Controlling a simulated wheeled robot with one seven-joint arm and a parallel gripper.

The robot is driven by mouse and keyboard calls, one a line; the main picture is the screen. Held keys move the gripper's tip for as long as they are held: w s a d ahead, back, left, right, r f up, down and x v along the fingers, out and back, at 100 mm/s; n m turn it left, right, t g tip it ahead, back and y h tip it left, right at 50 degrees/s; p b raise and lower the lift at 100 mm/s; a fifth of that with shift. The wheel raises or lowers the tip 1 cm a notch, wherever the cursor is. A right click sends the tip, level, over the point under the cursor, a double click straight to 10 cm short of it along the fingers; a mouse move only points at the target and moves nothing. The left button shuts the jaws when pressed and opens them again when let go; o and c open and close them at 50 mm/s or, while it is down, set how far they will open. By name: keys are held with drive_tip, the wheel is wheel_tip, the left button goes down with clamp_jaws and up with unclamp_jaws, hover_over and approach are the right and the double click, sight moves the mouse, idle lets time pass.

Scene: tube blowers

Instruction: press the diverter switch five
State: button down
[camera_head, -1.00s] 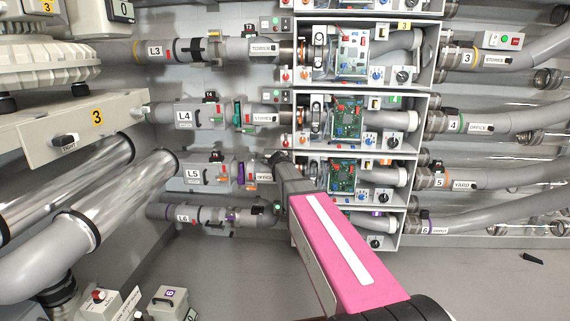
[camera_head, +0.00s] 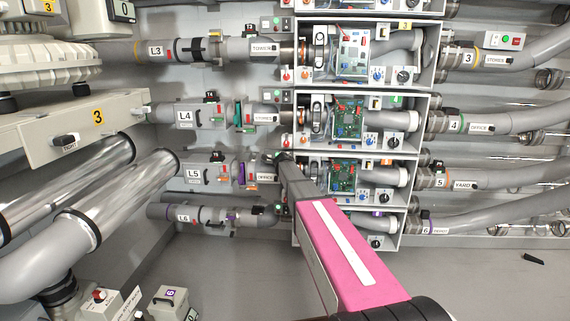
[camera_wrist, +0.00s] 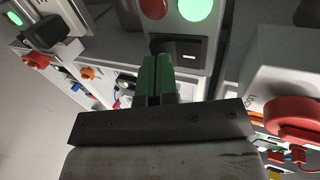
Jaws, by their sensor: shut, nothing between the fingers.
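My gripper (camera_head: 281,156) is at the left edge of the row five box, at the right end of the pipe marked L5 (camera_head: 193,174). It covers most of the small control panel there in the head view. In the wrist view, my green fingertips (camera_wrist: 158,80) are together and empty. A black switch (camera_wrist: 190,52) on a grey plate is just beyond them, partly covered by the tips. I cannot tell whether they touch it. A lit green button (camera_wrist: 195,8) and a red button (camera_wrist: 153,7) are above the switch.
The row five box (camera_head: 300,160) holds a green circuit board (camera_head: 342,176). A large red knob (camera_wrist: 296,118) is close at the right of my gripper in the wrist view. The row four panel (camera_head: 281,97) is above and pipe L6 (camera_head: 184,217) below.

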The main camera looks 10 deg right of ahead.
drive_tip(key=shift+w+d+f, duration=0.1)
drive_tip(key=shift+w+f, duration=0.05)
drive_tip(key=shift+w, duration=0.15)
drive_tip(key=shift+w+f, duration=0.1)
drive_tip(key=shift+w, duration=0.1)
idle(0.4)
